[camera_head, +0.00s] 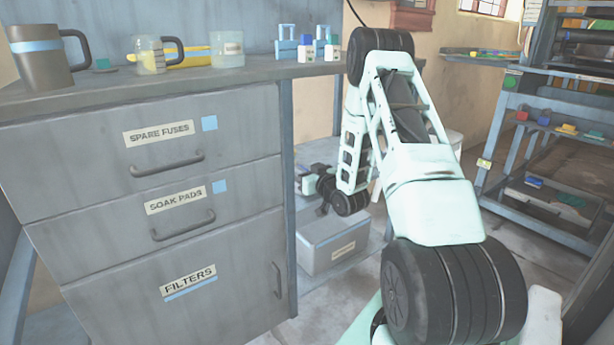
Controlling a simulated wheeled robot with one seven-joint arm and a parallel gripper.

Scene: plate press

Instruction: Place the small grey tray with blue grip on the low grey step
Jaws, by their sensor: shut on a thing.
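My gripper (313,186) is low beside the right end of the grey cabinet, at the end of my pale green arm. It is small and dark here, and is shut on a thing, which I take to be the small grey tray. The tray and its blue grip cannot be made out clearly. A low grey block (320,258) with a label on its front stands on the floor below my gripper and looks like the low grey step. My gripper is above it in the picture; the gap between them is hard to judge. My arm hides the area to the right.
The grey cabinet (165,230) with labelled drawers fills the left. Its top holds a dark mug (42,58), a measuring jug (149,56), a glass (227,50) and blue-handled items (287,45). A blue-grey shelf rack (497,125) stands at the right. Some floor shows between.

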